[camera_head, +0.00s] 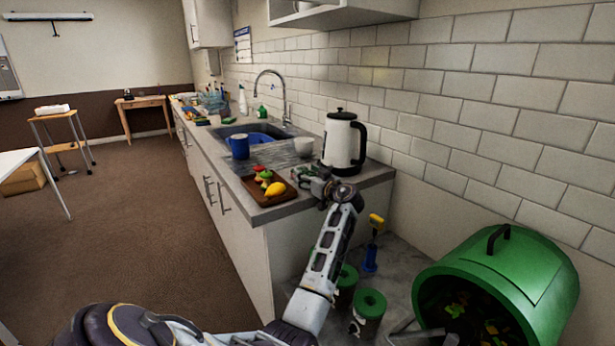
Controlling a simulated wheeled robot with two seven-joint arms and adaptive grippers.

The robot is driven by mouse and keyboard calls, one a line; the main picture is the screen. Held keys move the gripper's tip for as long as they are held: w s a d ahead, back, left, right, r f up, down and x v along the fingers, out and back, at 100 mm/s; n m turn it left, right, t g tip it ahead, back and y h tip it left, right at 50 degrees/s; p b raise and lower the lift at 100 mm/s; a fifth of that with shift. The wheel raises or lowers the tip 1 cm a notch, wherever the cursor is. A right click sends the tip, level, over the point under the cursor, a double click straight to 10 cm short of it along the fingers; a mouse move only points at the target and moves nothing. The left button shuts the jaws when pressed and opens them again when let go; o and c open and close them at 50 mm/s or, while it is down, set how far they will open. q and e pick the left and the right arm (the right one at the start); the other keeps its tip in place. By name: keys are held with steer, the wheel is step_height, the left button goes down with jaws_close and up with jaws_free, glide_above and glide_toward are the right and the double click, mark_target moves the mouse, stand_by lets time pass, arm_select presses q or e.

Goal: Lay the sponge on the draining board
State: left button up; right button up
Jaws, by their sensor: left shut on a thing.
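My left gripper (308,178) is over the near end of the counter, in front of the white kettle. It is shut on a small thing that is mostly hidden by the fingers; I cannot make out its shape. I cannot clearly pick out the sponge. The draining board (272,154) is the grey ribbed surface between the sink (228,130) and the near counter end. A white bowl (304,146) stands at its right side and a blue mug (239,146) at its left edge. My right gripper is not in view.
A brown tray (282,198) with toy fruit and vegetables lies at the counter's front edge. A white kettle (343,143) stands behind the gripper. Below right are a tipped green bin (540,270), green-topped jars (370,303) and a yellow-and-blue tool (371,255).

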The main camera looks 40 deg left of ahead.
arm_select(q)
steer(key=shift+f, duration=0.1)
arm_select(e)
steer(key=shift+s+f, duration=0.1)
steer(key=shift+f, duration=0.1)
arm_select(q)
steer(key=o, duration=0.6)
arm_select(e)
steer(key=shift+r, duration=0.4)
arm_select(q)
steer(key=shift+o, duration=0.2)
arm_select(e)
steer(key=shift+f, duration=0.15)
arm_select(q)
steer(key=shift+d, duration=0.3)
steer(key=v, duration=1.1)
steer(key=shift+d+p, duration=0.15)
steer(key=shift+p, duration=0.15)
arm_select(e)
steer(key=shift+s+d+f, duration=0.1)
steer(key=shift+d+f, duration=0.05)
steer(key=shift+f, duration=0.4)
arm_select(q)
steer(key=shift+o, duration=0.6)
steer(key=shift+s, duration=0.15)
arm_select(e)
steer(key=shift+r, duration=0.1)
